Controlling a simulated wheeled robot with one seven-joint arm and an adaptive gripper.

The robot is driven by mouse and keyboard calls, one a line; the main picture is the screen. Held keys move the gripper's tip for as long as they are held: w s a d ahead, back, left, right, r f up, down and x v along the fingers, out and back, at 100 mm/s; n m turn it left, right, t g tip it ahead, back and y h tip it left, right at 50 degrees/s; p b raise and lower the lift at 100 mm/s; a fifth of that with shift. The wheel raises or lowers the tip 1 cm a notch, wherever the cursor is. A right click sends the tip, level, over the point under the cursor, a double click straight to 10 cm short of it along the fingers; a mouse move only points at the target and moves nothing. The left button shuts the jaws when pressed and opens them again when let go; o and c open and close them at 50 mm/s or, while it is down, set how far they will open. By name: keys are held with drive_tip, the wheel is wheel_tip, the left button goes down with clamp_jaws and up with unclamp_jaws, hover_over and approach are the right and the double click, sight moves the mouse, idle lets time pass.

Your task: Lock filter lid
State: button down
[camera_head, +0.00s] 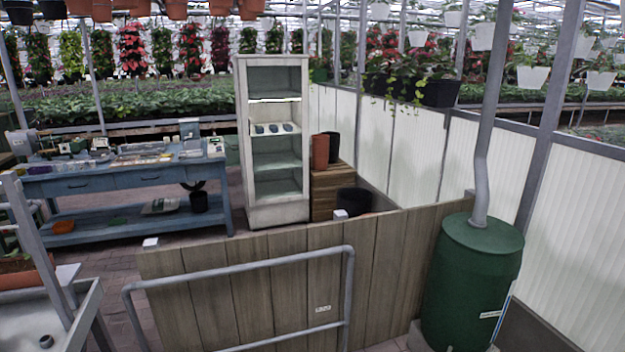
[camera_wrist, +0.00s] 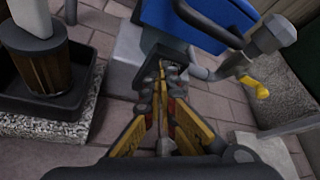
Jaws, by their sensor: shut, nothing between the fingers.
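My gripper (camera_wrist: 163,78) shows in the wrist view with its yellow and dark fingers together and nothing between them. Its tips point at the lower edge of a blue body (camera_wrist: 185,22), which has a black curved bar (camera_wrist: 212,22) across it. I cannot tell whether this is the filter or its lid, or whether the tips touch it. A grey pipe fitting (camera_wrist: 268,38) with a yellow lever (camera_wrist: 254,87) is at its right. No lid or lock can be made out clearly in either view. My gripper is not in the head view.
In the wrist view, a black tray (camera_wrist: 70,100) holding a wooden post-like object stands at left on a speckled slab. Paving surrounds it. In the head view are a green barrel (camera_head: 470,275), a plank partition (camera_head: 245,260), a metal rail (camera_head: 240,268) and a blue workbench (camera_head: 120,182).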

drive_tip(key=shift+d+f, duration=0.1)
drive_tip(key=shift+f, duration=0.15)
drive_tip(key=shift+s+a+f, duration=0.15)
drive_tip(key=shift+a+f, duration=0.1)
drive_tip(key=shift+a, duration=0.3)
idle(0.5)
drive_tip(key=shift+a+r, duration=0.1)
drive_tip(key=shift+a, duration=0.1)
idle(0.3)
drive_tip(key=s+d+p, duration=0.2)
drive_tip(key=s, duration=0.3)
drive_tip(key=shift+s+r, duration=0.2)
drive_tip(key=shift+s, duration=0.2)
drive_tip(key=shift+w+r, duration=0.1)
